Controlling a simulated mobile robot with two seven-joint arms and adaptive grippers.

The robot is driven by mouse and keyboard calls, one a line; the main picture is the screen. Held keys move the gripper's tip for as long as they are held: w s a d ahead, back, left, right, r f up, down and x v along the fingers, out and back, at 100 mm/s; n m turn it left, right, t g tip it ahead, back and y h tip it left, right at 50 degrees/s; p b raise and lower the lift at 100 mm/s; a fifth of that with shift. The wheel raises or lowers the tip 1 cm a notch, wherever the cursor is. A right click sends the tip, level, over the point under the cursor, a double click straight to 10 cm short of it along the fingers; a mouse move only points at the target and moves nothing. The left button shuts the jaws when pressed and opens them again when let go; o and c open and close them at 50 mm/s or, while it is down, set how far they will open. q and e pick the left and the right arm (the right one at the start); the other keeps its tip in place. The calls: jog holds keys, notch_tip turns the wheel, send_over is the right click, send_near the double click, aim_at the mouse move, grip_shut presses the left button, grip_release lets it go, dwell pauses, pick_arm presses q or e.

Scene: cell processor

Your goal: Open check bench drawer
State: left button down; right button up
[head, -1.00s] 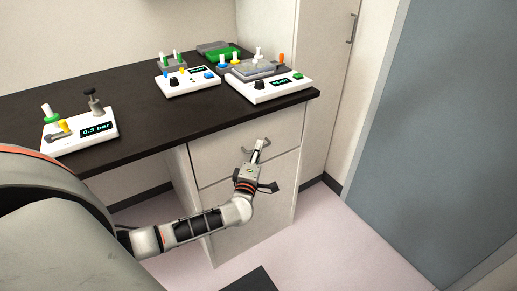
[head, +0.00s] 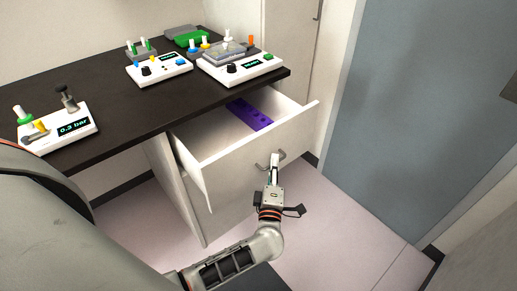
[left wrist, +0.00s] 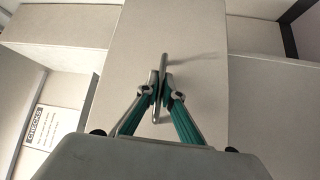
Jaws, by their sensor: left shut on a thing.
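The check bench drawer (head: 246,155) is the top drawer under the dark bench top (head: 150,97). It stands pulled well out, its inside showing. My left gripper (head: 274,168) is shut on the drawer's handle (head: 282,155) at the drawer front. In the left wrist view the green-lined fingers of my left gripper (left wrist: 160,97) close on the handle bar (left wrist: 163,65). A label reading CHECKS (left wrist: 36,126) shows at the left there. My right gripper is not in view.
A purple rack (head: 250,114) lies inside the drawer. White instruments stand on the bench, including one reading 0.3 bar (head: 60,133) and one at the bench's right end (head: 240,68). A lower front (head: 215,205) sits below the drawer. Floor (head: 335,215) to the right is clear.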

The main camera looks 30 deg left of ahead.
pick_arm(q)
jog(key=s+d, duration=0.3)
jog(key=d, duration=0.4)
jog(key=shift+d, duration=0.25)
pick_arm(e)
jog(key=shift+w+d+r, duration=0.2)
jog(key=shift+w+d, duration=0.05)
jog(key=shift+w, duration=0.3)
